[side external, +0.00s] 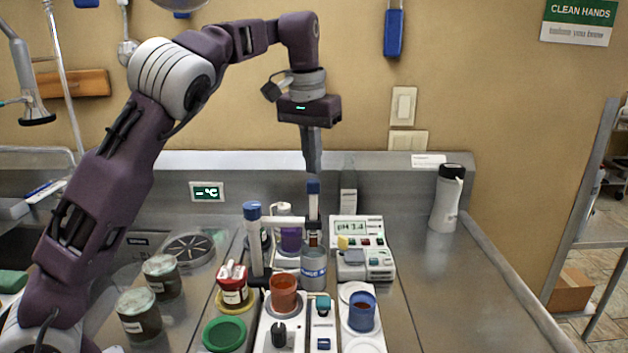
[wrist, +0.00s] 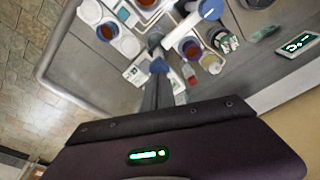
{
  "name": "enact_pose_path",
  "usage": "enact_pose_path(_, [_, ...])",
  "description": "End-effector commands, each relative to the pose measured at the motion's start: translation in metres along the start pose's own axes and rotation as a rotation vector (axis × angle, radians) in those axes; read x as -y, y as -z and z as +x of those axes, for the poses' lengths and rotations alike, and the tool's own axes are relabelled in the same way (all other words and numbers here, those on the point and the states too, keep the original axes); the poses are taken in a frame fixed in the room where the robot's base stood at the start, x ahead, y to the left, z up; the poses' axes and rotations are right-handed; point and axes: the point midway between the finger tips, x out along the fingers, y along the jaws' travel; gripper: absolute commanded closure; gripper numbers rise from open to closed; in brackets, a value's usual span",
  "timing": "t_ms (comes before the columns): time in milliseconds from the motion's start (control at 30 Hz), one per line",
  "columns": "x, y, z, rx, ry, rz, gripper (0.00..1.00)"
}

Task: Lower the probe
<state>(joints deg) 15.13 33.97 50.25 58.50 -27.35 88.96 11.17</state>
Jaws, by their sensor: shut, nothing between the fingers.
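The probe (side external: 313,188) has a blue top and stands upright at the end of a white stand arm (side external: 283,220). Its blue top also shows in the wrist view (wrist: 158,66). My gripper (side external: 313,174) is shut and empty, pointing down just above the blue top. Whether they touch is unclear. In the wrist view, my gripper (wrist: 157,92) partly hides the area beneath.
A pH meter (side external: 364,245) reading about 3.4 stands at right. A purple bucket (side external: 290,240), an orange-brown one (side external: 283,290) and a blue one (side external: 361,310) stand close around. A white bottle (side external: 446,200) is farther right. The steel counter (side external: 435,290) at right is clear.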

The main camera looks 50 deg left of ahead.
Motion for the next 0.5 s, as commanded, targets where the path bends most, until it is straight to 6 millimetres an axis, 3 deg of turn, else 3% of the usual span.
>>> enact_pose_path(500, [0.0,-0.0003,0.0031,0.0,-0.001,0.0,1.0])
